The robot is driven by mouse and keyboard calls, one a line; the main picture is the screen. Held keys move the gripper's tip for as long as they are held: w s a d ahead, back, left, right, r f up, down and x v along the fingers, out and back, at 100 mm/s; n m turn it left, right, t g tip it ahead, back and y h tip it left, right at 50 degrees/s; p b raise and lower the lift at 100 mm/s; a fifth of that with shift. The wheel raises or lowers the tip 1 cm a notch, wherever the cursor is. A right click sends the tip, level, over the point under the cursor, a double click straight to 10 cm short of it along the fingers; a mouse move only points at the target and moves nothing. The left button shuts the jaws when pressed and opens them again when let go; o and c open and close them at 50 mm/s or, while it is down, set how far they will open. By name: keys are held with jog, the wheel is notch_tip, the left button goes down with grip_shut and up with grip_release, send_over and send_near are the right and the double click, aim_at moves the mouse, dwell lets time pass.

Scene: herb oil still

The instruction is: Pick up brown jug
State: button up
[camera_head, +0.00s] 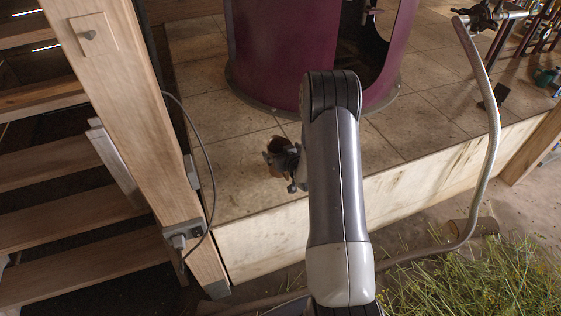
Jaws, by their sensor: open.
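My gripper is dark and small in this view, at the end of my grey arm. It is open and overlaps the jug in the picture. I cannot tell whether its fingers touch the jug or are around it.
The purple drum (272,45) stands behind on the tiled platform (225,112). A wooden post (125,110) and stairs (60,205) are at left, with a cable (207,165) beside. A bent pipe (494,130) rises at right. Cut herbs (480,285) lie below the platform.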

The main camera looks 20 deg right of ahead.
jog(key=shift+w+f, duration=0.1)
jog(key=shift+w, duration=0.15)
jog(key=shift+c, duration=0.2)
jog(key=c, duration=1.3)
